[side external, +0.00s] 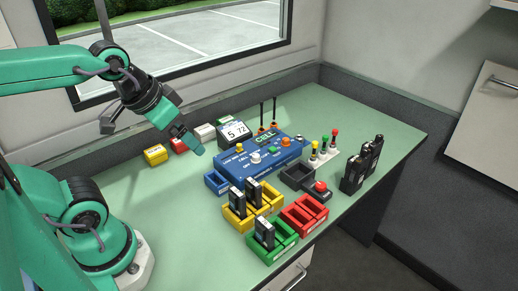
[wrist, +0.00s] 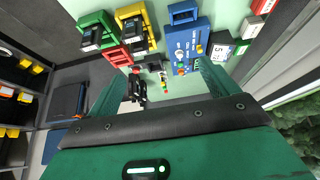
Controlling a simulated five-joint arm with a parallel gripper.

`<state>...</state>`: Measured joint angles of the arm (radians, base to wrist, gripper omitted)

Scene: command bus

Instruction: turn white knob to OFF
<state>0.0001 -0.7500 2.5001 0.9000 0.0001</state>
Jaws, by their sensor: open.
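The white knob (side external: 256,157) sits on the sloped front of the blue CELL box (side external: 280,159), near a printed OFF label. Its exact pointer direction is too small to read. My gripper (side external: 190,143) hangs in the air to the left of the box, clear of the knob. In the wrist view its two fingers (wrist: 158,88) stand wide apart with nothing between them.
An orange knob (side external: 286,142) and a yellow button (side external: 240,148) share the box. A display (side external: 236,132) stands behind it. Yellow (side external: 240,217), green (side external: 283,247) and red (side external: 304,215) trays lie in front. Black radios (side external: 360,168) stand at right. The table's left is fairly clear.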

